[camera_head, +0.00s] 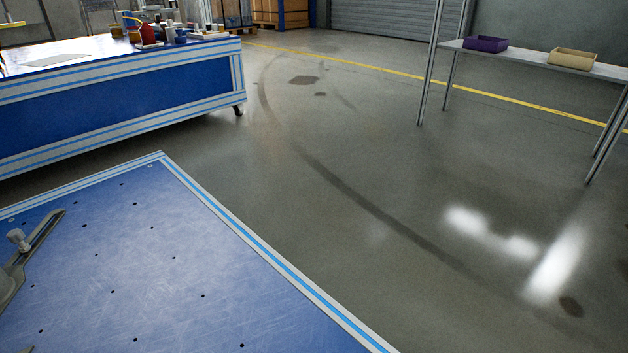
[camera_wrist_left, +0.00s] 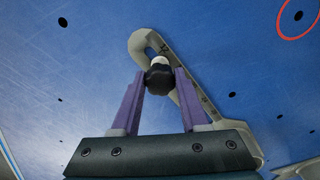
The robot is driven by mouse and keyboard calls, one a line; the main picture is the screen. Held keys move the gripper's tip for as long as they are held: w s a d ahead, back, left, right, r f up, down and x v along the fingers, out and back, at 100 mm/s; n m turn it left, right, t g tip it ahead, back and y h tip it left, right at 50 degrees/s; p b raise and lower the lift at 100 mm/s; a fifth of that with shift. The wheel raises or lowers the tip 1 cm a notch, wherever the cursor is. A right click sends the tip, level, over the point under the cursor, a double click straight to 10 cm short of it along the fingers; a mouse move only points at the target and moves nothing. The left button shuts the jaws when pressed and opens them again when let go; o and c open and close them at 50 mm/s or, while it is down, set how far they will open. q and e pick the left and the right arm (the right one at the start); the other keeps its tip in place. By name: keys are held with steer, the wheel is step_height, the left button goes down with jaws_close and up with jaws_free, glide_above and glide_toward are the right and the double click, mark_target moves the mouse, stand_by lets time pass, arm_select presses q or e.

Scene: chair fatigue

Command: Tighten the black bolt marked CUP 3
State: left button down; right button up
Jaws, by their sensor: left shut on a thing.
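In the left wrist view, my left gripper (camera_wrist_left: 159,80) has its purple fingers on either side of a black bolt head (camera_wrist_left: 158,78) and is shut on it. A pale round part (camera_wrist_left: 158,61) shows just beyond the black head. The bolt sits at a grey slotted bracket (camera_wrist_left: 185,90) on the blue plate. No CUP 3 marking is readable. In the head view, a grey slotted bracket (camera_head: 42,240) with a pale knob (camera_head: 17,238) lies at the left edge of the plate; I cannot tell whether it is the same one. My right gripper is not in view.
The blue perforated table (camera_head: 150,230) has a largely bare top. A red ring (camera_wrist_left: 297,18) marks a hole in the plate. Another blue workbench (camera_head: 120,95) with bottles stands behind. A shelf (camera_head: 540,55) with purple and beige bins is at right. The floor between is clear.

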arm_select(q)
steer(key=shift+c, duration=2.2)
jaws_free()
steer(key=shift+w, duration=0.1)
steer(key=n, duration=0.4)
steer(key=n, duration=0.4)
